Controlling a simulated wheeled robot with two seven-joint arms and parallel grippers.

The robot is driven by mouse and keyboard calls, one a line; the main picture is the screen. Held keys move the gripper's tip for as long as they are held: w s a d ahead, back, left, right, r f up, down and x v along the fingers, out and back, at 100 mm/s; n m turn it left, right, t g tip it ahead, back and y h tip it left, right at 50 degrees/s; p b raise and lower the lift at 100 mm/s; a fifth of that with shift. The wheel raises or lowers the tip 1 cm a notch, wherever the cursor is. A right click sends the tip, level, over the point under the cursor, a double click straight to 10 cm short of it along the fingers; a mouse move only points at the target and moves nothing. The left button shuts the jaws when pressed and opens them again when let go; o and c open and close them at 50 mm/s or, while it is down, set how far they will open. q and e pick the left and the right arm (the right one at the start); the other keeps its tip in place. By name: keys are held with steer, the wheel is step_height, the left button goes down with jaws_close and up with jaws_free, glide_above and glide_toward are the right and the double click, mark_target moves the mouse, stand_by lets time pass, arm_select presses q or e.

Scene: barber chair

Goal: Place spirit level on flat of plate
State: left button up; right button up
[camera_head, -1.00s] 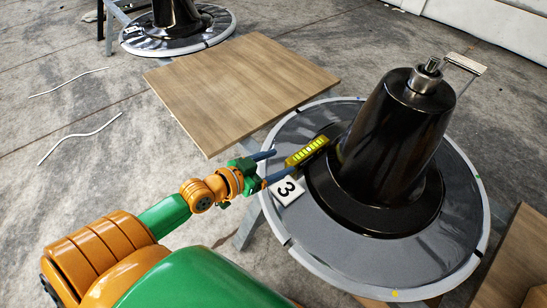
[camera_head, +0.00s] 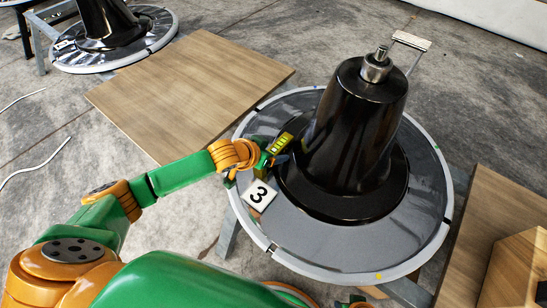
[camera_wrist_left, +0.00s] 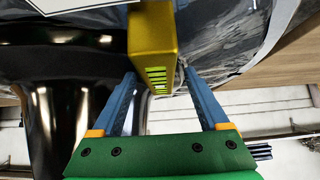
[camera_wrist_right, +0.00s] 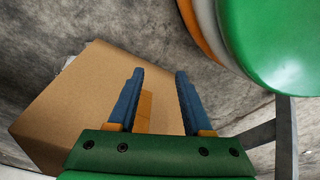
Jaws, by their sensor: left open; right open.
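The yellow spirit level (camera_head: 282,143) is at the left part of the grey round plate (camera_head: 330,235), beside the foot of the black cone (camera_head: 352,135). I cannot tell whether it lies fully flat on the plate. My left gripper (camera_head: 270,158) is at the level's near end. In the left wrist view, the level (camera_wrist_left: 154,35) reaches between the fingertips of the open left gripper (camera_wrist_left: 157,74), with a gap on at least the right side. My right gripper (camera_wrist_right: 160,72) is open and empty over a cardboard box (camera_wrist_right: 75,110).
A white card marked 3 (camera_head: 259,194) lies on the plate just below my left gripper. A wooden board (camera_head: 190,90) is at the left, and another (camera_head: 480,220) at the right with a box (camera_head: 520,270). A second plate with a cone (camera_head: 108,22) stands behind.

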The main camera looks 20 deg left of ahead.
arm_select(q)
steer(key=shift+w+d+f, duration=0.1)
steer(key=shift+w+f, duration=0.25)
steer(key=shift+f, duration=0.15)
steer(key=shift+w, duration=0.1)
steer(key=shift+r, duration=0.1)
jaws_close()
arm_select(e)
steer(key=shift+w+a+r, duration=0.15)
steer(key=shift+w+r, duration=0.4)
steer(key=shift+r, duration=0.05)
